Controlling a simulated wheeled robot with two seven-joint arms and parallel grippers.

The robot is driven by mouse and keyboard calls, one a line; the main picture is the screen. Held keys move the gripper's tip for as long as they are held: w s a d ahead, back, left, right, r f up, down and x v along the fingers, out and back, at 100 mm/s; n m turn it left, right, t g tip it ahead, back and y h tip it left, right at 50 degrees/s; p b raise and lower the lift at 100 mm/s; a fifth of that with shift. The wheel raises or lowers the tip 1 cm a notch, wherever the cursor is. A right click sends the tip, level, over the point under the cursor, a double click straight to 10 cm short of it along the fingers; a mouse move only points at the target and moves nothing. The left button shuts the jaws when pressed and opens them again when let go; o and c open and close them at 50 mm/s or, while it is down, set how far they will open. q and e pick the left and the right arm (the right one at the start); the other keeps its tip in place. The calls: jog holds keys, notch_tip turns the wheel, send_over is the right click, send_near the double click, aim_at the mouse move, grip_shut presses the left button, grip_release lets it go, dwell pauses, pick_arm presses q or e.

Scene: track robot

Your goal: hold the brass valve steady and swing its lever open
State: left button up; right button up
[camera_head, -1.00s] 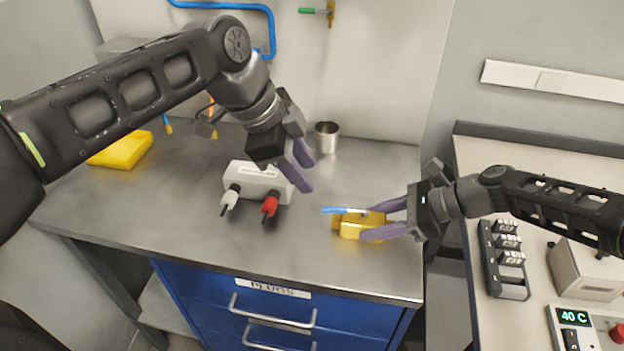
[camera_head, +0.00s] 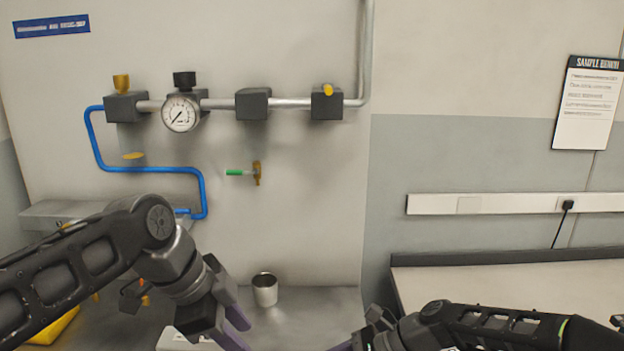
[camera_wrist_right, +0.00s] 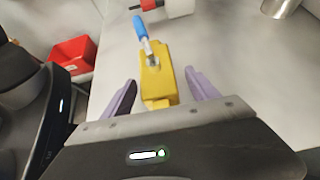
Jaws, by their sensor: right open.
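The brass valve (camera_wrist_right: 154,80) lies on the grey metal bench in the right wrist view. Its blue-tipped lever (camera_wrist_right: 141,30) points away from my gripper, roughly along the valve body. My right gripper (camera_wrist_right: 162,77) is open, with one purple finger on each side of the valve and gaps visible at both sides. In the head view only the edge of this gripper shows at the bottom, and the valve is out of frame. My left gripper (camera_head: 238,333) is open and empty above the bench, partly cut off by the lower frame edge.
A metal cup (camera_head: 265,289) stands at the back of the bench. A pipe with a gauge (camera_head: 180,113) and a green-handled wall valve (camera_head: 257,173) are on the wall. A red bin (camera_wrist_right: 73,55) shows left in the wrist view. A yellow block (camera_head: 50,328) is at lower left.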

jog(key=v, duration=1.2)
